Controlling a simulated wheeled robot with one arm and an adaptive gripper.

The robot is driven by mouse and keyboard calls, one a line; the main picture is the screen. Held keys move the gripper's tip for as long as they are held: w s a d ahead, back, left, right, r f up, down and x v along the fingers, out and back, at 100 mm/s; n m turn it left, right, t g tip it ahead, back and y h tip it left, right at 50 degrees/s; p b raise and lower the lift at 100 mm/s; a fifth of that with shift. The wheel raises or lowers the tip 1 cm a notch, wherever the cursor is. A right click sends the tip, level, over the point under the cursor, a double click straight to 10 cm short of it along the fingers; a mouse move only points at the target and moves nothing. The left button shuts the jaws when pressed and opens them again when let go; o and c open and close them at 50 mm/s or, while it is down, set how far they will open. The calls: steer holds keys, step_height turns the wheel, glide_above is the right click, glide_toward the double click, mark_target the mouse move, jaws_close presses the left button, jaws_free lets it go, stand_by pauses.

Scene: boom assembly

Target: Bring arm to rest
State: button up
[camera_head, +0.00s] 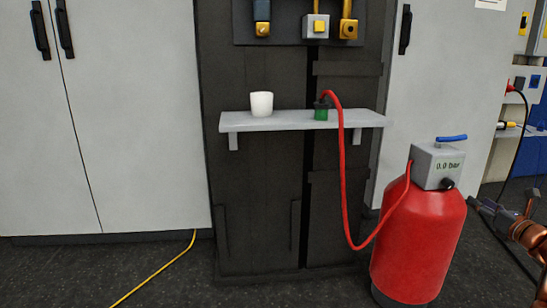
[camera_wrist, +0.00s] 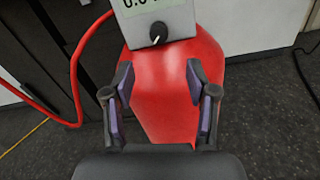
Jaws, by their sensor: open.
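My gripper (camera_wrist: 160,93) is open and empty in the wrist view. Its two fingers, with purple pads, stand apart in front of a red tank (camera_wrist: 165,120). I cannot tell how near the fingers are to the tank. In the head view, part of my copper-coloured arm (camera_head: 530,238) shows at the right edge, to the right of the red tank (camera_head: 418,240); the gripper's fingers are not clear there. A grey box reading 0.0 bar (camera_head: 436,165) sits on top of the tank, with a blue handle and a dark knob; the knob (camera_wrist: 158,32) also shows in the wrist view.
A red hose (camera_head: 344,180) loops from the tank to a green-and-black fitting (camera_head: 321,110) on a grey shelf (camera_head: 280,122). A white cup (camera_head: 261,104) stands on the shelf. A yellow cable (camera_head: 160,268) lies on the floor. Grey cabinets (camera_head: 130,120) stand at the left.

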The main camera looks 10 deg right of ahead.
steer(key=w+a+r+m+g+h+p, duration=0.1)
steer(key=w+a+r+m+h+p, duration=0.15)
steer(key=r+m+p, duration=0.45)
steer(key=w+a+r+m+g+h+p, duration=0.1)
steer(key=r+m+g+h+p, duration=0.2)
steer(key=r, duration=0.6)
steer(key=s+a+r+m+g+h+p, duration=0.25)
steer(key=a+r+m+p, duration=0.35)
steer(key=r+m+p, duration=0.4)
steer(key=s+a+r+m+g+y+p, duration=0.3)
steer(key=s+a+p, duration=0.6)
steer(key=s+a, duration=0.3)
steer(key=s+a+r+m+g+y+p, duration=0.2)
steer(key=s+a+r+m+g+p, duration=0.3)
steer(key=s+a+p, duration=0.5)
steer(key=s+a+r+m+g+y+p, duration=0.3)
steer(key=s+a+r+m+g+p, duration=0.2)
steer(key=s+a+p, duration=0.5)
steer(key=s+a, duration=0.5)
steer(key=a, duration=0.5)
steer(key=shift+s+a+m+y, duration=0.2)
steer(key=shift+s+m+y, duration=0.1)
steer(key=shift+s, duration=0.1)
